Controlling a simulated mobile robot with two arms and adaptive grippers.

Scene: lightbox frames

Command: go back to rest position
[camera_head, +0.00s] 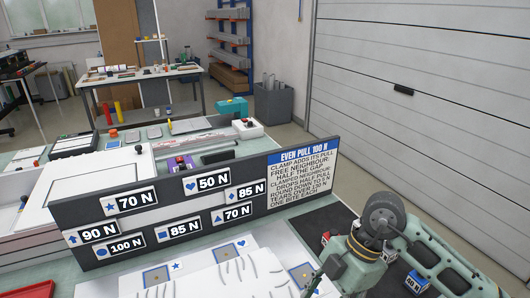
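My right arm comes in from the lower right. Its gripper (326,279) is at the bottom edge, over the right end of a white slitted sheet (190,286). Only part of the gripper shows, so I cannot tell whether it is open or shut, or whether it holds anything. My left gripper is not in view. A dark board (165,240) stands upright behind the sheet with force labels such as 70 N, 50 N and 100 N. A sign (303,175) at its right end reads "EVEN PULL 100 N".
Small labelled blocks, one marked in blue (417,282), lie on a black mat (318,220) around my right arm. Cards with blue symbols (241,244) lie by the sheet.

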